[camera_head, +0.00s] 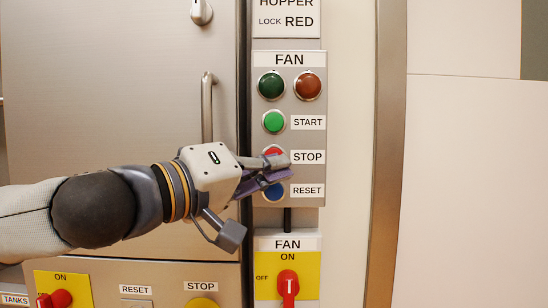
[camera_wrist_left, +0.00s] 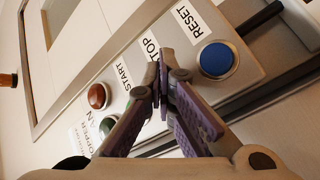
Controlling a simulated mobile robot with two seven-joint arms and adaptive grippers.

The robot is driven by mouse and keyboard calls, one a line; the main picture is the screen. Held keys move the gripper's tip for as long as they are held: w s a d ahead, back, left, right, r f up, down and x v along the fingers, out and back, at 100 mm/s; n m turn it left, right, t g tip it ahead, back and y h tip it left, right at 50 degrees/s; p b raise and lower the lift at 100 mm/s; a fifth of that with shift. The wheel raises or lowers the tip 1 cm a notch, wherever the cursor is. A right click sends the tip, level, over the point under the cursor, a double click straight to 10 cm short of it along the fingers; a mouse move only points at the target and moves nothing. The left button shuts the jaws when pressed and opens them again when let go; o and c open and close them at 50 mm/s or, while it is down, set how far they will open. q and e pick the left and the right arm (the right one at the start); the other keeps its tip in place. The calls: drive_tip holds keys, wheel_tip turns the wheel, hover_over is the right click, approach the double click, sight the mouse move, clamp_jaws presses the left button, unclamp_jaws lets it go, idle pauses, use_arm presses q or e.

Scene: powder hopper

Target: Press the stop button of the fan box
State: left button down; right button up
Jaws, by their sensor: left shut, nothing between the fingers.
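The fan box (camera_head: 300,139) is a grey upright panel with START, STOP and RESET buttons. Its red stop button (camera_head: 271,150) shows only as a sliver above my left gripper's fingers. My left gripper (camera_head: 288,163) is shut and empty, its fingers lying across the stop button's place beside the STOP label (camera_head: 308,157). In the left wrist view the closed fingertips (camera_wrist_left: 163,60) are by the STOP label and hide the button. I cannot tell whether they touch it. My right gripper is not in view.
The green start button (camera_head: 273,122) is above and the blue reset button (camera_head: 273,192) just below the fingers. A door handle (camera_head: 208,107) stands out to the left. A red rotary switch (camera_head: 288,284) is below the box. The wall to the right is clear.

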use_arm(q)
drive_tip(key=shift+s, duration=0.75)
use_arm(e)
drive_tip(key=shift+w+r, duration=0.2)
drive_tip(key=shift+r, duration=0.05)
use_arm(q)
drive_tip(key=s+p, duration=0.1)
drive_tip(key=s, duration=0.4)
drive_tip(key=shift+p, duration=0.3)
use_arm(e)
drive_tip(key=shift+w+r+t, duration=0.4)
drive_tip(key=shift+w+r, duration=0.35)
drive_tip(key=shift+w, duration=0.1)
